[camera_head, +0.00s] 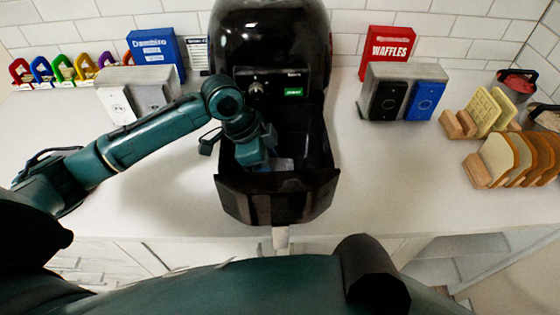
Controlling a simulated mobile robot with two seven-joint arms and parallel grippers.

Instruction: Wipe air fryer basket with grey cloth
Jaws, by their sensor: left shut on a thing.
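The black air fryer (268,40) stands at the back middle of the counter. Its basket (275,201) is pulled out toward me and is open at the top. My left gripper (265,162) reaches down into the basket from the left and is shut on a small grey cloth (284,164). Only part of the cloth shows; the gripper and basket walls hide the rest. I cannot tell whether the cloth touches the basket floor. My right gripper is not in view.
A blue box (155,48) and a grey holder (120,88) stand left of the fryer. A red waffles box (388,50) and another holder (405,75) stand right. Bread slices (515,155) in a wooden rack are at far right. Counter (395,175) right of the basket is clear.

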